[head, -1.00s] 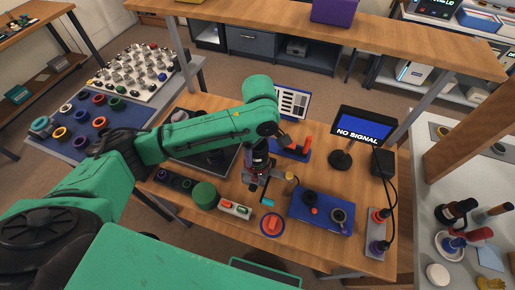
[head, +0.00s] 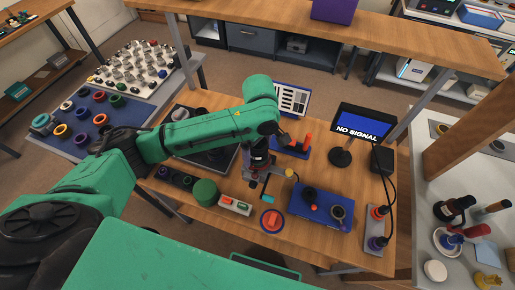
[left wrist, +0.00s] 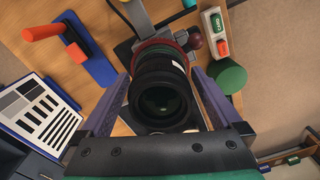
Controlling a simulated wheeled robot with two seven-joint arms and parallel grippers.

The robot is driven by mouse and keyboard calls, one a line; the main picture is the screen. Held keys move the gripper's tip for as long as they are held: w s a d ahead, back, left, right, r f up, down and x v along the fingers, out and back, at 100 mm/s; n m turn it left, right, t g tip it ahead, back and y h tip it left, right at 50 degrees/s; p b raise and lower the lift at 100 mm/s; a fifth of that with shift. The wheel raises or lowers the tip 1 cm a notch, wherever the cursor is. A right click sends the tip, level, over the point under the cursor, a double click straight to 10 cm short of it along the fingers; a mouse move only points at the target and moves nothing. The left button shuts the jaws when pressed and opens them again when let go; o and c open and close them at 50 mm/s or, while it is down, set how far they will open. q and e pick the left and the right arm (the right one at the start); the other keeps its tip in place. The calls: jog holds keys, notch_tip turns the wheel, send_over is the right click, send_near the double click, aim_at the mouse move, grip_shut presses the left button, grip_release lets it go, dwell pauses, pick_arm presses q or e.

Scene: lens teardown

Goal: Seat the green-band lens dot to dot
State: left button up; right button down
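In the left wrist view a black lens barrel (left wrist: 160,85) faces the camera, its glass end toward me. A dark red ring and a thin greenish edge show at its far end. Alignment dots cannot be made out. My right gripper is not in view.
A green cylinder (head: 205,192), a white box with red and green buttons (head: 235,205), a round red-button base (head: 271,220) and a blue tray (head: 320,207) stand nearby. Behind are an orange-handled tool (head: 296,146) and a NO SIGNAL monitor (head: 364,125).

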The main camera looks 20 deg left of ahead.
pick_arm(q)
jog(key=shift+r, duration=0.1)
notch_tip(320, 180, up, 6)
jog(key=shift+f+b, duration=0.15)
jog(key=shift+b, duration=0.25)
notch_tip(320, 180, up, 9)
jog(key=p, duration=0.1)
jog(key=shift+f, duration=0.15)
jog(key=shift+d+f, duration=0.1)
